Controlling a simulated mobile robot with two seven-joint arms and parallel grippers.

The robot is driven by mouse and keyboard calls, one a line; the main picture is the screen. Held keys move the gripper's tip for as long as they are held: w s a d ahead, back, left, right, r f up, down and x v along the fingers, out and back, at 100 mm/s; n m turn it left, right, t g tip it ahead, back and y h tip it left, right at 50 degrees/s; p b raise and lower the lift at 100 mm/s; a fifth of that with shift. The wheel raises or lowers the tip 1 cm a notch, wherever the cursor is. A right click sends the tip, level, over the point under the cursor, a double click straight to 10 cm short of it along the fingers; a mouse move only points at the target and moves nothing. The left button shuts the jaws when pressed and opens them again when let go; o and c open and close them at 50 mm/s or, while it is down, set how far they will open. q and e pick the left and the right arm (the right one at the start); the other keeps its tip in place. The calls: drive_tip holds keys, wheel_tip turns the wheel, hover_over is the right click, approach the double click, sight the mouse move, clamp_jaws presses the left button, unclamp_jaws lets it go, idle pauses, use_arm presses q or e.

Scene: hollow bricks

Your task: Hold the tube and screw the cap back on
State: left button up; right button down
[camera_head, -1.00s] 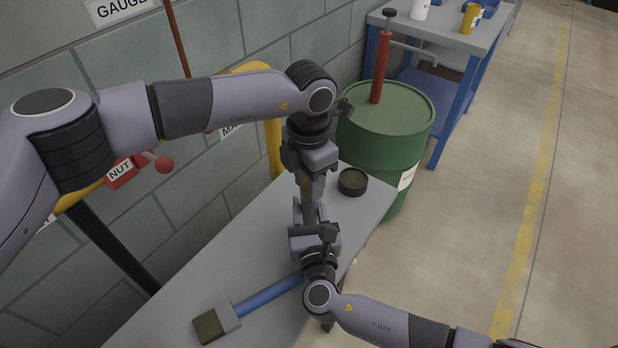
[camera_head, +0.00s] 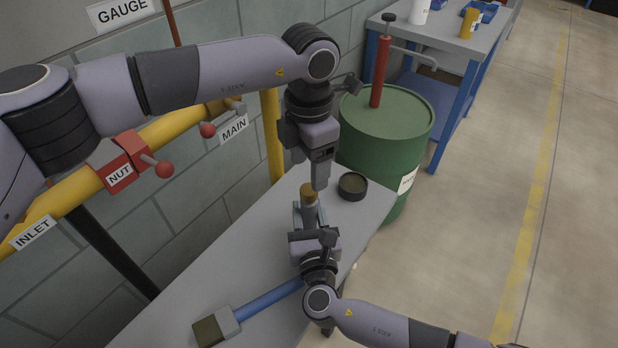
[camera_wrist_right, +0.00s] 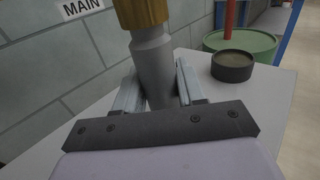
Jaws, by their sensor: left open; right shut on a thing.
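The grey tube (camera_head: 310,213) stands roughly upright above the table, and it also shows in the right wrist view (camera_wrist_right: 153,68). The ribbed golden-brown cap (camera_head: 308,192) sits on the tube's top; its upper part is cut off in the right wrist view (camera_wrist_right: 140,10). I cannot tell how tight it is. My right gripper (camera_wrist_right: 157,88) is shut on the tube, with one finger on each side. My left gripper (camera_head: 320,180) is open and empty, pointing down just above and to the right of the cap. Its fingers overlap in this view.
A dark round tin (camera_head: 352,186) stands on the grey table (camera_head: 215,265) beyond the tube. A blue-handled brush (camera_head: 250,309) lies at the front. A green drum (camera_head: 385,130) stands behind the table. Yellow piping (camera_head: 160,140) with red handles runs along the left wall.

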sight(311, 220)
use_arm(q)
wheel_tip(311, 220, up, 6)
drive_tip(key=shift+r, duration=0.2)
use_arm(e)
drive_tip(key=c, duration=0.6)
unclamp_jaws()
drive_tip(key=shift+s, duration=0.1)
drive_tip(key=shift+s+d+b, duration=0.1)
drive_tip(key=shift+s+d, duration=0.05)
drive_tip(key=shift+s, duration=1)
drive_tip(key=shift+s+d+b, duration=0.1)
drive_tip(key=shift+s+d, duration=0.1)
drive_tip(key=shift+s, duration=0.95)
drive_tip(key=shift+s+d+b, duration=0.1)
drive_tip(key=shift+s+d, duration=0.05)
drive_tip(key=shift+s, duration=1)
use_arm(q)
drive_tip(key=shift+f, duration=0.3)
